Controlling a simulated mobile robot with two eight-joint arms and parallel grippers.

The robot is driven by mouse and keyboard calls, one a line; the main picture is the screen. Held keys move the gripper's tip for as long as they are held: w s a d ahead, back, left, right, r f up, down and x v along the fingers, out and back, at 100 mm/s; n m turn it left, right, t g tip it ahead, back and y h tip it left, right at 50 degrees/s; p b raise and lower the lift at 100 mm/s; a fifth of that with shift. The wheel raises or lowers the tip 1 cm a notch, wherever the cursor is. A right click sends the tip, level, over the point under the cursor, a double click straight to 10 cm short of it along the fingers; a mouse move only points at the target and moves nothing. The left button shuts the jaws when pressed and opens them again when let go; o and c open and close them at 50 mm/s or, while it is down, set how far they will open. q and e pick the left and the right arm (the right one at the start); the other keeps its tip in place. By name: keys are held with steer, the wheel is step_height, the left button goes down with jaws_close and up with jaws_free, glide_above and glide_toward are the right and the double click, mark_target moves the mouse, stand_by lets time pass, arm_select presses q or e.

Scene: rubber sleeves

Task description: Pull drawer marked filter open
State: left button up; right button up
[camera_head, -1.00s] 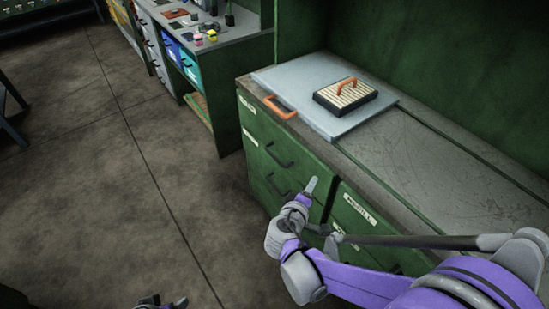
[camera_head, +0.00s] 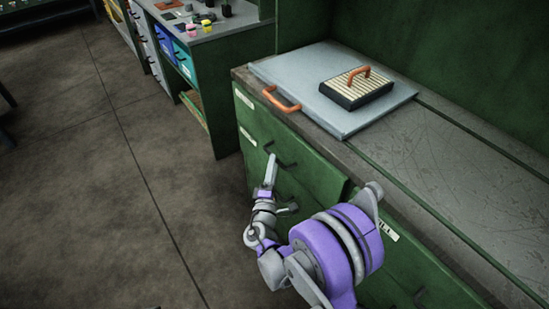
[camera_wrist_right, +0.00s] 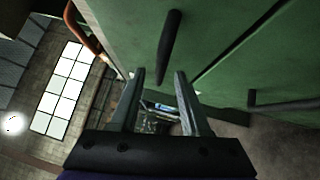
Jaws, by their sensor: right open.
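The green cabinet (camera_head: 330,190) has drawers with dark bar handles and white labels. The upper drawer handle (camera_head: 280,158) is beside the fingertips of my right gripper (camera_head: 270,165). The lower handle (camera_head: 288,209) shows beside my wrist. The labels (camera_head: 247,137) are too small to read, so I cannot tell which drawer is marked filter. In the right wrist view my right gripper (camera_wrist_right: 160,75) is open and empty. The upper handle (camera_wrist_right: 170,46) lies just beyond its fingertips, apart from them; the lower handle (camera_wrist_right: 285,104) is to the right. My left gripper is not in view.
A grey plate (camera_head: 345,118) with an orange handle (camera_head: 281,99) lies on the cabinet top. A ribbed block (camera_head: 355,92) with an orange handle sits on it. A bench (camera_head: 225,35) with blue and teal bins stands at the back left. The floor to the left is clear.

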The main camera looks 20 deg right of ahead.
steer(key=shift+x, duration=1.85)
jaws_close()
